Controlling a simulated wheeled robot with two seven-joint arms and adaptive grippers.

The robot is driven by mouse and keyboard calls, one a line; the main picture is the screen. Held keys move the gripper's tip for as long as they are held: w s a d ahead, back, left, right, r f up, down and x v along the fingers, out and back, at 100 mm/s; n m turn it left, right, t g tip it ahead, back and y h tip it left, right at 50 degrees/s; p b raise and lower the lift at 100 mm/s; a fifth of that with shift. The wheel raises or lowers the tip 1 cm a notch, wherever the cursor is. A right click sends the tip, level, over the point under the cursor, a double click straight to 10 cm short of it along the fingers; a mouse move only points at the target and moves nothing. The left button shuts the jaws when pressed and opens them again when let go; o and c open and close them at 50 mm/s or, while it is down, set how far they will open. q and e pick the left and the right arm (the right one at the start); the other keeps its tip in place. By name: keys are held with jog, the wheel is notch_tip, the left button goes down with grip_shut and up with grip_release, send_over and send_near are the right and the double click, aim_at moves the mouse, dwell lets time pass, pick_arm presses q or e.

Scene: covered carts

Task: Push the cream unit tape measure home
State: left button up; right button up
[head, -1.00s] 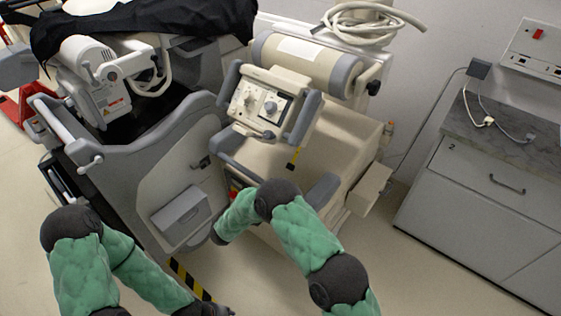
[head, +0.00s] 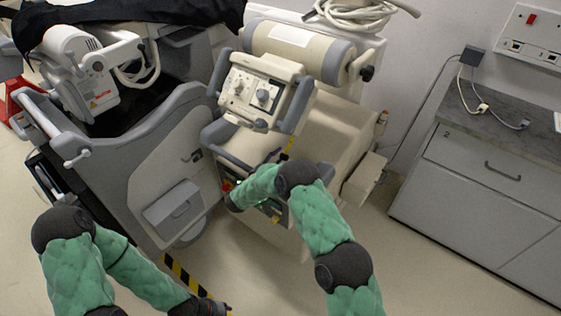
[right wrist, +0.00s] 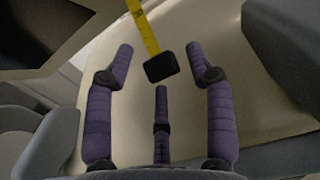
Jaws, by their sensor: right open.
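The yellow tape (head: 288,148) lies on the front of the cream unit (head: 335,140) in the head view. In the right wrist view the yellow tape (right wrist: 145,28) ends in a black block (right wrist: 160,67). My right gripper (right wrist: 158,58) is open; its purple side fingers stand left and right of the block, with a third finger below it. I see no clear contact. In the head view my right gripper (head: 236,201) is mostly hidden by its wrist. My left gripper (head: 207,306) is low in the head view, dark and too small to read.
A grey cart (head: 160,165) with a dark cover stands to the left. A grey cabinet (head: 490,185) stands to the right. Bare floor (head: 410,270) lies between unit and cabinet.

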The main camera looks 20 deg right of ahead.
aim_at(284, 154)
grip_shut()
jog(key=shift+w+d+r+p, duration=0.15)
jog(key=shift+w+d+r, duration=0.25)
jog(key=shift+d+r, duration=0.25)
jog(key=shift+w+d+r+p, duration=0.15)
jog(key=shift+w+d+r, duration=0.25)
jog(key=shift+r, duration=0.35)
grip_release()
jog(key=shift+s, duration=0.1)
jog(key=shift+a+f, duration=0.1)
jog(key=shift+a, duration=0.05)
jog(key=v, duration=1.2)
